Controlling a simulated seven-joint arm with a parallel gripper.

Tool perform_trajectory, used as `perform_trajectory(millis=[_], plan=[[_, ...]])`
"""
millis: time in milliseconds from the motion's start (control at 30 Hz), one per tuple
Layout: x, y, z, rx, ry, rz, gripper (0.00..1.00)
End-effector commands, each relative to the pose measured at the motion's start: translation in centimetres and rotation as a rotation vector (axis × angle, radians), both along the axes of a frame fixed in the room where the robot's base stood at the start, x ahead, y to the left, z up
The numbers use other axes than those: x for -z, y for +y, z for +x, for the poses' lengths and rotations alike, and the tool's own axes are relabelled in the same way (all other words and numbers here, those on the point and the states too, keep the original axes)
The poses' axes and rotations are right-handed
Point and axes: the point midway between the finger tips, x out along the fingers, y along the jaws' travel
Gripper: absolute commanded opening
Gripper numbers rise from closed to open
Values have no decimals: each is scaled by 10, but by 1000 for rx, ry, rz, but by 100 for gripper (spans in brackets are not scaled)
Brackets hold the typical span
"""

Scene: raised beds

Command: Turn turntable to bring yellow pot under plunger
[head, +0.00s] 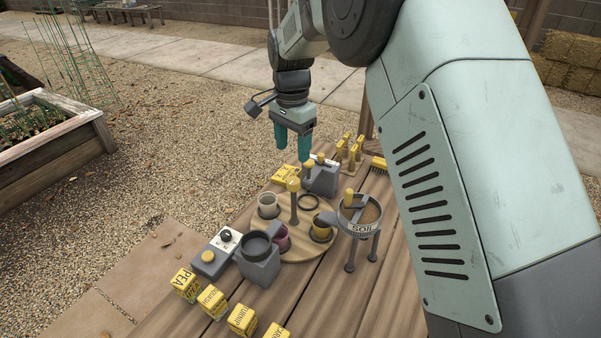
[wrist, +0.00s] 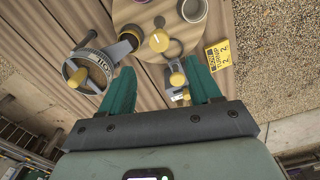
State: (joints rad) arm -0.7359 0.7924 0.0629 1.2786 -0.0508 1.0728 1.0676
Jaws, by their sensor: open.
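The round wooden turntable (head: 297,250) lies on the bench with a yellow-topped centre post (head: 293,185); the post also shows in the wrist view (wrist: 159,42). The yellow pot (head: 321,231) sits at its right side, beside the soil hopper. A cream pot (head: 268,206) is at the left and a magenta pot (head: 282,238) at the front left. An empty dark ring (head: 309,202) is at the back right. A grey yellow-knobbed station (head: 322,181), apparently the plunger, stands behind the disc. My gripper (head: 292,150) is open and empty above that station.
The soil hopper (head: 360,228) stands on legs at the right. A grey block with a round cup (head: 258,265) and a dial box (head: 229,241) are at the front left. Several yellow seed blocks (head: 212,301) line the front. A yellow card (wrist: 218,55) lies beside the disc.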

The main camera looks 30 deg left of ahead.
Motion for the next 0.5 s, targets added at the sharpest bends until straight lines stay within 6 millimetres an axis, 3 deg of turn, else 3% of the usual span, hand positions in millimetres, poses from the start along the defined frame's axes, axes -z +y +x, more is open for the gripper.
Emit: perform_trajectory(millis=[500], plan=[[87, -2, 0, 0, 1, -1, 63]])
